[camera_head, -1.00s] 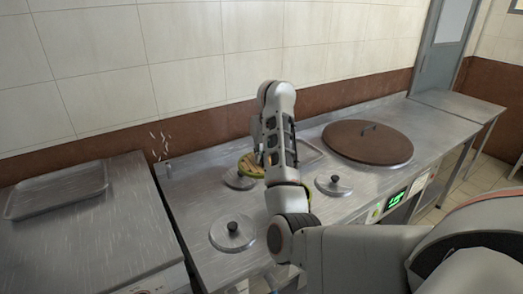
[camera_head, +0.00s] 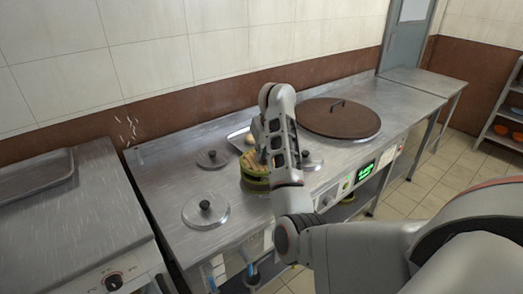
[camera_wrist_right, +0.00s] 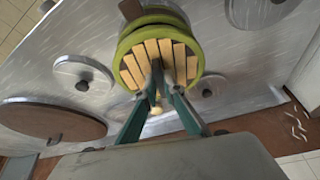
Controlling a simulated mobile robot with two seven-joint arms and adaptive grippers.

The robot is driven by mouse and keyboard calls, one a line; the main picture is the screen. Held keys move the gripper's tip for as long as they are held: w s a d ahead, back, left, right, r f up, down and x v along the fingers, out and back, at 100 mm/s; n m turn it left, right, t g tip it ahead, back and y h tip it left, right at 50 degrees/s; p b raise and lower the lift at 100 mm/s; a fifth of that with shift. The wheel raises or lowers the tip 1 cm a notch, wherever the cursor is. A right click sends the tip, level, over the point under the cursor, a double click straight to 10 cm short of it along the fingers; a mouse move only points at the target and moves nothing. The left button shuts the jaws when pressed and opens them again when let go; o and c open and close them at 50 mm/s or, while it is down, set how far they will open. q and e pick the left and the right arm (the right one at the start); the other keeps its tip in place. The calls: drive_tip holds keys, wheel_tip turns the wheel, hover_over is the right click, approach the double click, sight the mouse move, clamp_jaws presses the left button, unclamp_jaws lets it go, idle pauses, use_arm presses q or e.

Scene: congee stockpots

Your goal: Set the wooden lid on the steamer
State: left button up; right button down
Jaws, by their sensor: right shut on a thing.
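The wooden lid (camera_wrist_right: 160,62) is round, with pale slats and a green rim. My right gripper (camera_wrist_right: 157,88) is shut on its middle. In the head view the lid (camera_head: 257,167) is partly hidden behind my right arm. A green round steamer (camera_head: 255,184) shows directly under it on the steel counter. In the right wrist view the steamer's green side (camera_wrist_right: 152,18) shows just beyond the lid. The two overlap closely, and I cannot tell whether they touch. My left gripper is out of view.
Metal lids with black knobs sit left of the steamer, at the front (camera_head: 206,211) and back (camera_head: 212,159); another (camera_head: 312,161) is to the right. A large brown round lid (camera_head: 340,118) lies farther right.

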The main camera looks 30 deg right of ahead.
drive_tip(key=shift+f, duration=0.65)
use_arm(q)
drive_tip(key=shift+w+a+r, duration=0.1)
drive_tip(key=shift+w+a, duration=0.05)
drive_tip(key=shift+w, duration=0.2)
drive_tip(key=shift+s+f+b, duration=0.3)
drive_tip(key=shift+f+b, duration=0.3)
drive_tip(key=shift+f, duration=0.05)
use_arm(e)
drive_tip(key=shift+f, duration=0.1)
idle(0.6)
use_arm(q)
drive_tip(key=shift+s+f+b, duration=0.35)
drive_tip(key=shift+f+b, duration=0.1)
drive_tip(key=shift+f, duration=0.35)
use_arm(e)
drive_tip(key=shift+f, duration=0.6)
drive_tip(key=c, duration=2.4)
unclamp_jaws()
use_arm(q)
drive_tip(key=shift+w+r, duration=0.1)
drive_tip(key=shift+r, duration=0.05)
